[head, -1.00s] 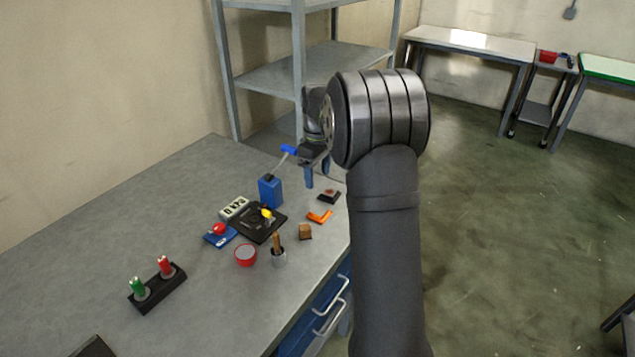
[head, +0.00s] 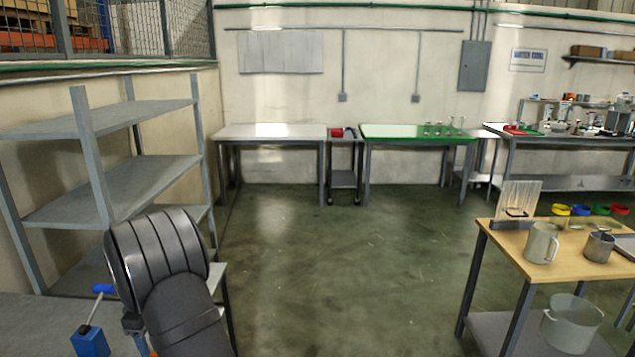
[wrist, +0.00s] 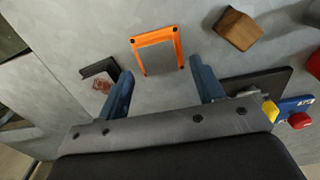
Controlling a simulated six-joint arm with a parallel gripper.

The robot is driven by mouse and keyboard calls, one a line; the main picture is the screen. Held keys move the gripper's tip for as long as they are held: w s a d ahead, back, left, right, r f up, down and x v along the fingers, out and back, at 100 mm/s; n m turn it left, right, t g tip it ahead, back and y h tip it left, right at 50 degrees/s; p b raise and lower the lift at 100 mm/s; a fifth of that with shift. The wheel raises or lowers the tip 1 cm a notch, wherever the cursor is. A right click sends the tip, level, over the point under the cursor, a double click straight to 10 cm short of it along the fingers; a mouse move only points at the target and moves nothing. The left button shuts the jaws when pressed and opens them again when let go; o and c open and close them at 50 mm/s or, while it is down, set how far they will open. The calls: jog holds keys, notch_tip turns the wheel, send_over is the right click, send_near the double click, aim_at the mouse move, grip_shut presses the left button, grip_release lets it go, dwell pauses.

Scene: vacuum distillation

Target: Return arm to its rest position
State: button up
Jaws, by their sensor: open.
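My gripper (wrist: 162,90) is open in the wrist view, with its two blue fingers spread apart. Nothing is held between them. An orange-framed piece with a grey face (wrist: 158,52) lies on the grey bench top (wrist: 150,14) beyond the gap between the fingers. In the head view my arm fills the lower left, and my gripper is almost wholly hidden behind it. A blue block with a blue-topped lever (head: 90,338) stands on the bench left of my arm.
In the wrist view, a wooden block (wrist: 238,29), a small dark piece (wrist: 101,76) and a black plate (wrist: 262,84) lie near the fingers. A grey shelf rack (head: 110,178) stands behind my arm. A wooden-topped table (head: 500,240) with metal cups is at right. Open floor lies between.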

notch_tip(320, 180, down, 2)
jog(key=shift+f, duration=0.1)
jog(key=shift+r, duration=2.05)
